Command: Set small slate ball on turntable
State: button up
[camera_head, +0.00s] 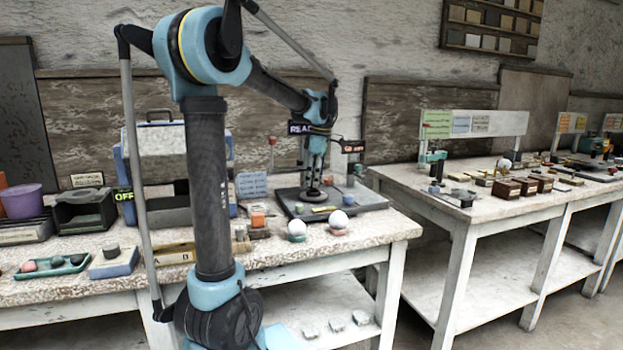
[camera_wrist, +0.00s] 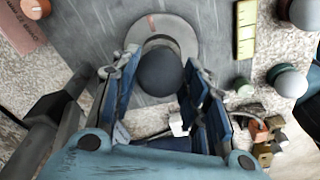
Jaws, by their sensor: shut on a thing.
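The small slate ball (camera_wrist: 160,72) is dark grey and sits between the fingers of my gripper (camera_wrist: 161,66) in the wrist view. My gripper is shut on it. The turntable (camera_wrist: 184,32), a pale grey round disc with a small reddish mark, shows behind and around the ball's upper side. The ball overlaps the disc in the picture; whether it touches the disc I cannot tell. In the head view my gripper (camera_head: 314,183) points down over the dark slab (camera_head: 372,197) at the back of the near table. The ball and disc are hard to make out there.
Two white balls (camera_head: 297,227) (camera_head: 339,219) stand on small holders at the front of the slab. A yellow-green strip (camera_wrist: 245,30) lies right of the disc. A green tray (camera_head: 40,270) with several balls is at the left. A second table (camera_head: 480,208) stands right.

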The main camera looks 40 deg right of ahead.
jog(key=shift+f, duration=0.75)
jog(key=o, duration=1.3)
jog(key=shift+r, duration=0.1)
jog(key=shift+r, duration=1.85)
